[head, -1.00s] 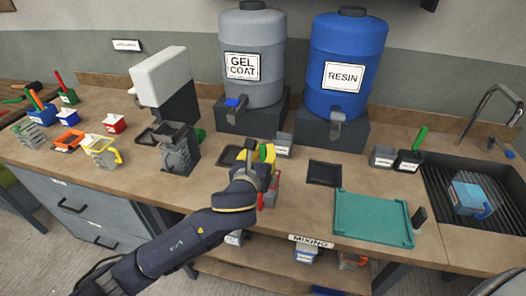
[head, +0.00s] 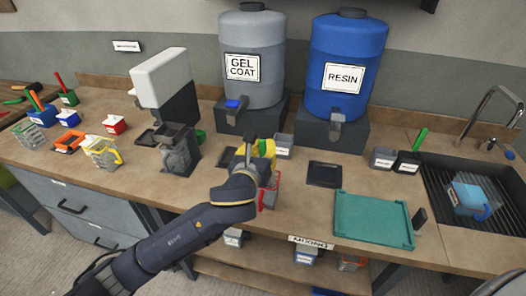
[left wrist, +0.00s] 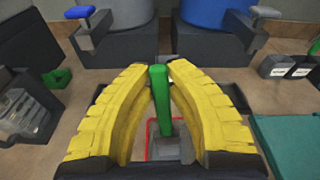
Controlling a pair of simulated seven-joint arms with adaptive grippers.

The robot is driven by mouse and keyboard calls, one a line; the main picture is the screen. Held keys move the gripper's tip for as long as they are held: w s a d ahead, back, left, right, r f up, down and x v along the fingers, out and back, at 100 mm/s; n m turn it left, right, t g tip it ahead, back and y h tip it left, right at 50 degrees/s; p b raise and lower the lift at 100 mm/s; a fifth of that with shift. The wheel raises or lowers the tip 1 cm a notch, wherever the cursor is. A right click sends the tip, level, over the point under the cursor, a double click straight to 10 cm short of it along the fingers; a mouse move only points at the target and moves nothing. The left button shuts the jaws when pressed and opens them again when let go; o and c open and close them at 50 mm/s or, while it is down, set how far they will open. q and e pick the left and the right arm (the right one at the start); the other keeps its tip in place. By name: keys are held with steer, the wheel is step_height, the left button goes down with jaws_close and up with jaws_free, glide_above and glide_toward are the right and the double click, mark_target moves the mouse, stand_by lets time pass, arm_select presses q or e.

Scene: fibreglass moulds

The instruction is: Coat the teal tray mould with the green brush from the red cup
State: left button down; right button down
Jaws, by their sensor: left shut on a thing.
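The teal tray mould (head: 373,218) lies flat on the bench, right of centre; its edge shows at the right of the left wrist view (left wrist: 290,140). My left gripper (left wrist: 160,82) has its yellow fingers closed around the upright green brush handle (left wrist: 159,97). The brush's lower end is over or inside the red-edged cup (left wrist: 149,140); I cannot tell how deep. In the head view the red cup (head: 270,195) stands near the bench's front edge, partly hidden by my arm. My left gripper (head: 255,158) is above it. My right gripper is not in view.
A dark flat pad (head: 325,174) lies between cup and mould. Behind stand the gel coat tank (head: 251,92) and blue resin tank (head: 345,95). A dark cup with another green handle (head: 420,139) stands by the sink (head: 470,190). A dark upright piece (head: 420,216) is beside the mould.

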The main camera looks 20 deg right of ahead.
arm_select(q)
step_height(320, 180, up, 9)
steer(key=w, duration=0.1)
steer(key=shift+w, duration=0.35)
stand_by(0.6)
steer(key=shift+r, duration=0.1)
stand_by(0.6)
steer(key=shift+r, duration=2.35)
steer(key=shift+d, duration=0.1)
